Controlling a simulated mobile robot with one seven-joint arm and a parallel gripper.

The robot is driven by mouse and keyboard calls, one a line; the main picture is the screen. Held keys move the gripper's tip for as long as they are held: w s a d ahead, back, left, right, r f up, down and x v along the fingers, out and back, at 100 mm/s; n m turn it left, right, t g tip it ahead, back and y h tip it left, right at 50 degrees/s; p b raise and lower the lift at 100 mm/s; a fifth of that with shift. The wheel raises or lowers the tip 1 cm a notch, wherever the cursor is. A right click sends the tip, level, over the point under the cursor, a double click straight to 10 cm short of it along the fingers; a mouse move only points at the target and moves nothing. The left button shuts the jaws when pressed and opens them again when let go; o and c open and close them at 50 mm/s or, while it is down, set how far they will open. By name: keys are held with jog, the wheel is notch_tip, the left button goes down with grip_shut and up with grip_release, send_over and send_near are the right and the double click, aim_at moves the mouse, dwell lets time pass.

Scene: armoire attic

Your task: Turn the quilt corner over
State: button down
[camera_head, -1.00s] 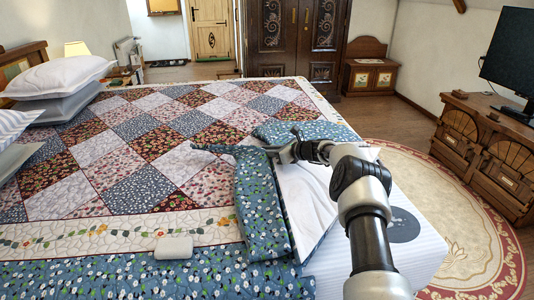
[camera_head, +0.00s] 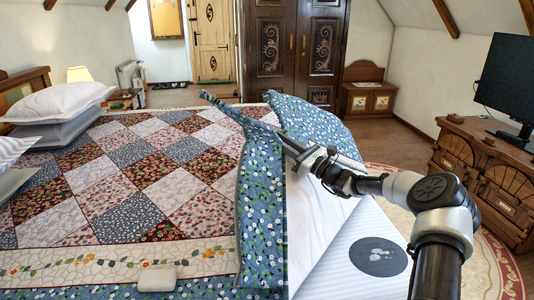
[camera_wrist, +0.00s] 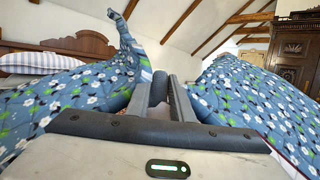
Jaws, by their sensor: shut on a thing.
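The patchwork quilt (camera_head: 140,170) covers the bed, with a blue floral border. Its near-right corner (camera_head: 262,195) is lifted and folded up, with the blue floral cloth standing in a ridge and a pointed tip above the bed. My gripper (camera_head: 283,136) is shut on the quilt's edge near that raised part. In the wrist view blue floral cloth (camera_wrist: 75,95) rises on both sides of my gripper (camera_wrist: 160,78), and a narrow tip stands up at the left. The exact pinch is partly hidden by cloth.
The white sheet and striped mattress (camera_head: 345,255) lie bare at the right corner. A small white box-like object (camera_head: 158,280) sits on the quilt's near border. Pillows (camera_head: 60,92) are at the far left. A wooden dresser with a monitor (camera_head: 490,160) stands right.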

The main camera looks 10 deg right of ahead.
jog(key=s+d+r+t+y+p, duration=0.1)
jog(key=s+d+r+t+y, duration=0.2)
jog(key=s+d+r, duration=0.3)
jog(key=shift+s+d+r, duration=0.35)
jog(key=shift+s+d, duration=0.55)
jog(key=shift+s, duration=0.05)
jog(key=c, duration=1.6)
grip_release()
jog(key=shift+o, duration=0.2)
jog(key=p+v, duration=0.1)
jog(key=v, duration=1.6)
jog(key=shift+p, duration=0.35)
jog(key=shift+s+d+f, duration=0.1)
jog(key=shift+f, duration=0.05)
